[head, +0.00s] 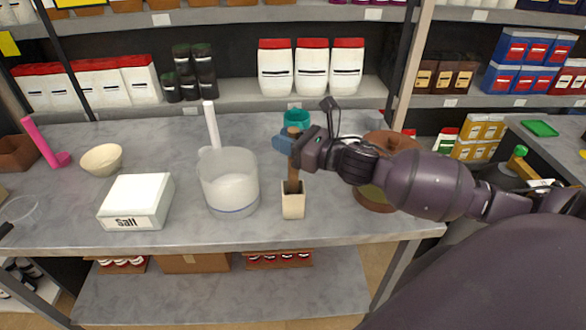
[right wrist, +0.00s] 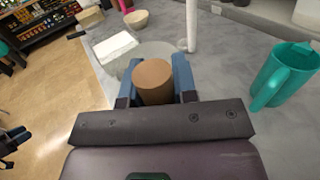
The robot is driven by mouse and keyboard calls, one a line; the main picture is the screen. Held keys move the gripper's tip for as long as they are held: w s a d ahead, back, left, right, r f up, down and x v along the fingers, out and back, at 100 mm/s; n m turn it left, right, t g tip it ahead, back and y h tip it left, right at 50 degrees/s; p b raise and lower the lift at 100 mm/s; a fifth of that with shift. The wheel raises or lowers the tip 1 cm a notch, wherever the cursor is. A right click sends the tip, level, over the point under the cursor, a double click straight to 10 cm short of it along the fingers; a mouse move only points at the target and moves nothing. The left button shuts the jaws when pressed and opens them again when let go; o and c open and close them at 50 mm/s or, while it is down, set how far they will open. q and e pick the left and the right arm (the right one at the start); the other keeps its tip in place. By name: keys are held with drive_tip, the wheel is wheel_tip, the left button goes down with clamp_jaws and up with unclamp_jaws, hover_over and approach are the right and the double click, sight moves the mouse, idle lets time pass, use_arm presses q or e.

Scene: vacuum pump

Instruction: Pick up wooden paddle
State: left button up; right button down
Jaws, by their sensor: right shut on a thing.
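The wooden paddle (head: 293,178) stands upright with its lower end in a small cream square holder (head: 293,205) on the grey table. My right gripper (head: 290,143) is shut around the upper part of its handle. In the right wrist view the round brown top of the paddle (right wrist: 153,78) sits between the two blue fingers of the right gripper (right wrist: 154,85). The paddle's lower end is hidden inside the holder.
A clear container (head: 229,185) stands left of the holder, with a white salt box (head: 136,203) beyond it. A teal mug (right wrist: 285,75) stands behind the paddle. A brown pot (head: 390,141) is partly hidden behind my right arm.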

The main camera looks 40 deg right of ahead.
drive_tip(key=shift+r, duration=0.1)
wheel_tip(320, 180, up, 20)
drive_tip(key=shift+p, duration=0.3)
idle(0.3)
idle(0.6)
